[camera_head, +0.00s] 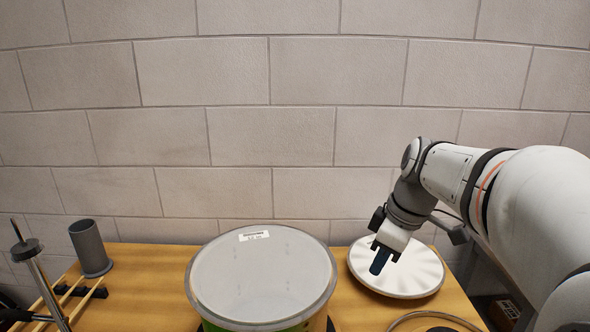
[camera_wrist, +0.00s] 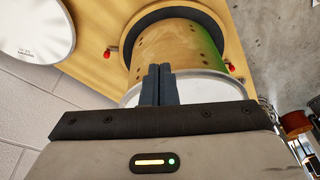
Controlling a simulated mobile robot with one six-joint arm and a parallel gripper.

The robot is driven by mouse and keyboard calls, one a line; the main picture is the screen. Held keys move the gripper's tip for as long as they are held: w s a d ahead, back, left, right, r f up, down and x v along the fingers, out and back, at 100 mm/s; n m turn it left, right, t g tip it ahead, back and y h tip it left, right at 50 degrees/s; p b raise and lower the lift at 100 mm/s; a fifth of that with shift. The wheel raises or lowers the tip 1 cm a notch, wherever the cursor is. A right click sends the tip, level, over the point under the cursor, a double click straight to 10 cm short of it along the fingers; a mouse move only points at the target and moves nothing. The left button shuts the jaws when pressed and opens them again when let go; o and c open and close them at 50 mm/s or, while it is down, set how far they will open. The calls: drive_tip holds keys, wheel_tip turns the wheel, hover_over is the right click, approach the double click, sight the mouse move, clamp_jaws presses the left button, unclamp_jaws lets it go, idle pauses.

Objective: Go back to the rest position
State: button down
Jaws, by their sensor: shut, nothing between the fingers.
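My gripper (camera_head: 378,264) is at the right in the head view, above the bench and in front of the white round disc. Its dark fingers are together and empty; they also show closed in the wrist view (camera_wrist: 158,84). The drum (camera_head: 262,277), with a pale round head and a label, stands on the bench left of my gripper. In the wrist view the drum's wooden and green shell (camera_wrist: 172,55) shows beyond the fingertips. I cannot tell the exact distance between fingers and drum, but in the head view they look apart.
The white disc (camera_head: 420,270) lies on the wooden bench (camera_head: 155,270) at the right. A grey cup (camera_head: 90,248) and two wooden sticks (camera_head: 55,296) are at the left, beside a metal rod (camera_head: 40,280). A thin hoop (camera_head: 435,315) lies at the front right. A block wall stands behind.

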drive_tip(key=s+a+f+m+t+h, duration=0.1)
drive_tip(key=s+a+f+m+h, duration=0.1)
drive_tip(key=s+f+m, duration=0.6)
drive_tip(key=s+a+m, duration=0.1)
drive_tip(key=s+m, duration=0.2)
drive_tip(key=s, duration=0.1)
drive_tip(key=shift+f+t, duration=0.3)
drive_tip(key=shift+f, duration=0.1)
